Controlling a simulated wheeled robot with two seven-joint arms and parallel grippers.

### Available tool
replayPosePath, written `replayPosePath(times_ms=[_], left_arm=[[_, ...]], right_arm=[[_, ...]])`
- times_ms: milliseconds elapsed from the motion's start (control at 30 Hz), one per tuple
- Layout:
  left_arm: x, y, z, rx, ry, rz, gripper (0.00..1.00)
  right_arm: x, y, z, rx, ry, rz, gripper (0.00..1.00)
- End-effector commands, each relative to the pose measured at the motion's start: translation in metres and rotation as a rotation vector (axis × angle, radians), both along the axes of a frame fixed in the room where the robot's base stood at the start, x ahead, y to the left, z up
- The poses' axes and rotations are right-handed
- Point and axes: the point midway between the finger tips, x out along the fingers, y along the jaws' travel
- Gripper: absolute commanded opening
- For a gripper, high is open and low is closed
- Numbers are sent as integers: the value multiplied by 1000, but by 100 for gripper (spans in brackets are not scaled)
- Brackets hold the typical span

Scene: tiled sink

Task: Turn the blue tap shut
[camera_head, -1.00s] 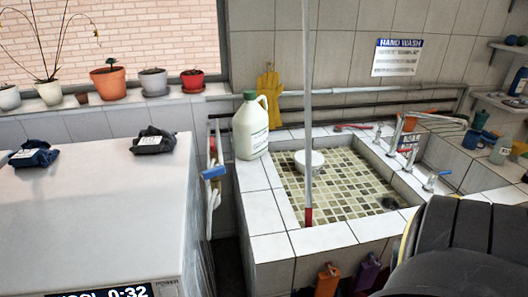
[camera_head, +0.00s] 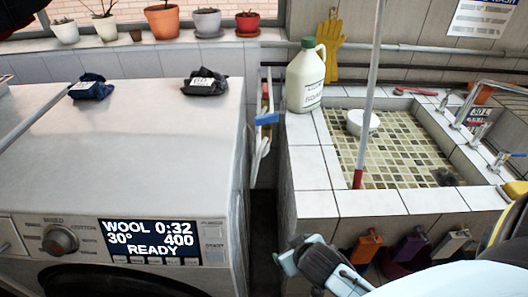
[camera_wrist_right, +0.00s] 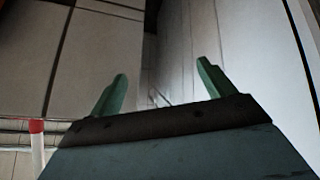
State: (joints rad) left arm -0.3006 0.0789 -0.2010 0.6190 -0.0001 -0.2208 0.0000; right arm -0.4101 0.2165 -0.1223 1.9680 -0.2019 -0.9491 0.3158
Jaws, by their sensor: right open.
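In the head view, a blue handle (camera_head: 266,118) sits on the pipework in the gap between the washing machine and the tiled sink. Another tap with a blue end (camera_head: 516,154) stands on the sink's right rim. My right gripper (camera_head: 294,249) is low in front of the sink's near left corner, below and apart from the blue handle. In the right wrist view its two green fingers (camera_wrist_right: 160,85) are spread with nothing between them. No blue tap shows clearly in that view. My left gripper is not in view.
The washing machine (camera_head: 160,150) stands left of a narrow dark gap. The sink's tiled rim (camera_head: 312,180) borders the gap on the right. A red-ended pole (camera_head: 358,178) crosses the sink. A white jug (camera_head: 305,78) stands at the rim's back left corner.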

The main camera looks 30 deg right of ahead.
Motion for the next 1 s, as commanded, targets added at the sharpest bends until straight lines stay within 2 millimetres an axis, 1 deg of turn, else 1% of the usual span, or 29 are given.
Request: replayPosePath(times_ms=[33,100,267,367,400,500,567,600,700,800,900,1000], left_arm=[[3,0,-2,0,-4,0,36],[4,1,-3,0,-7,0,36],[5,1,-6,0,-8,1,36],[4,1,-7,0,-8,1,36],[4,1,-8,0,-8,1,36],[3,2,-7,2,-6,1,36],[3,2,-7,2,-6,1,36],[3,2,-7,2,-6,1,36],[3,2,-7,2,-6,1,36],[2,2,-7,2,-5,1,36],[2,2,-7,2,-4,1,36],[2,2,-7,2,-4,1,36]], right_arm=[[4,-1,20,-1,-32,-12,82],[7,-2,43,-3,-66,-29,82],[9,-5,92,0,-139,-65,82],[13,-10,127,-1,-218,-95,82],[27,-18,147,-7,-310,-117,82],[55,-31,174,-10,-479,-133,82],[70,-36,189,-6,-570,-131,82],[79,-38,200,-2,-631,-124,82],[97,-42,225,12,-761,-98,82],[110,-43,245,29,-861,-61,82],[117,-42,257,43,-917,-34,82],[124,-42,261,48,-937,-23,82]])
